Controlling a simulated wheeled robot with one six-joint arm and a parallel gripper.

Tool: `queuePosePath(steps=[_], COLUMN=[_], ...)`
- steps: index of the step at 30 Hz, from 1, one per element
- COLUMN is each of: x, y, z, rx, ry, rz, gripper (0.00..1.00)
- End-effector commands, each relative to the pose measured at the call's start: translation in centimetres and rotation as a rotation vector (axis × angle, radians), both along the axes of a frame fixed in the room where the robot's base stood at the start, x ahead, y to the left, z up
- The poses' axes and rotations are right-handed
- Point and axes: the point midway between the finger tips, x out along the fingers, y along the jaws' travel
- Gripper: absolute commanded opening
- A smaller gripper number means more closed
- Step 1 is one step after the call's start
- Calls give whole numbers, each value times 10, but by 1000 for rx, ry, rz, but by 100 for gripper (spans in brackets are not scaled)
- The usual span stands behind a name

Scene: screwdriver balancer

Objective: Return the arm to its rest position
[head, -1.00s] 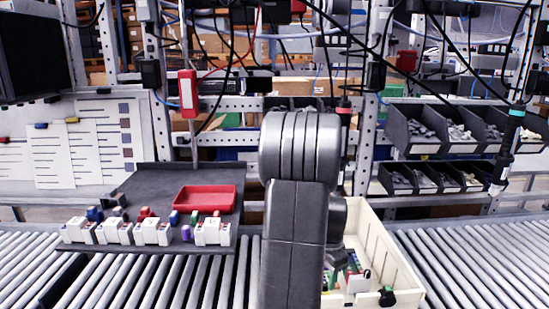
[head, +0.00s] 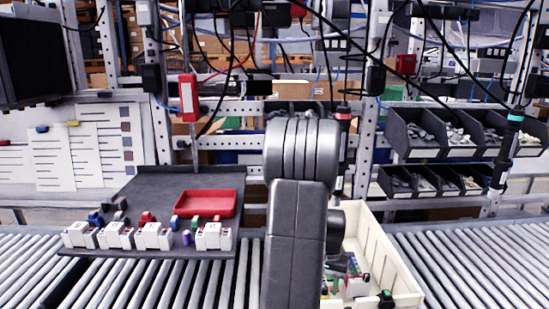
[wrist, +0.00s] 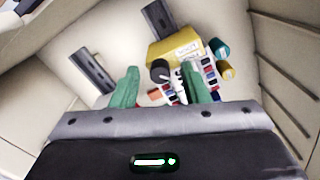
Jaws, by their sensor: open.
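My gripper (wrist: 160,90) shows in the wrist view with its two green fingertips spread apart. It is open and holds nothing. It points down into a cream bin (wrist: 40,72). In the head view my dark arm stands in the middle and hides the left part of the same bin (head: 395,262); the gripper cannot be made out there. In the bin lie a yellow part (wrist: 174,47), a black knob (wrist: 160,71), dark rails (wrist: 92,72) and small coloured pieces. Some of these are partly hidden behind the fingers.
A dark tray (head: 140,185) at left holds a red bin (head: 205,203) and several white modules (head: 153,236). A red-and-grey tool (head: 188,97) hangs above it. Roller conveyors (head: 465,260) run on both sides. Dark part bins (head: 420,133) hang at right. Cables hang above my arm.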

Motion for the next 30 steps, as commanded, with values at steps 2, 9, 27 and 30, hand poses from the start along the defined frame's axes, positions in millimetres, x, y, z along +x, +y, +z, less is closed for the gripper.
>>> queuePosePath(steps=[2, 9, 27, 30], x=[0, 0, 0, 0], y=[0, 0, 0, 0], z=[1, 1, 1, 1], rx=[0, 0, 0, 0], ry=[1, 1, 1, 1], rz=[63, 259, 735, 787], gripper=[41, 41, 41, 41])
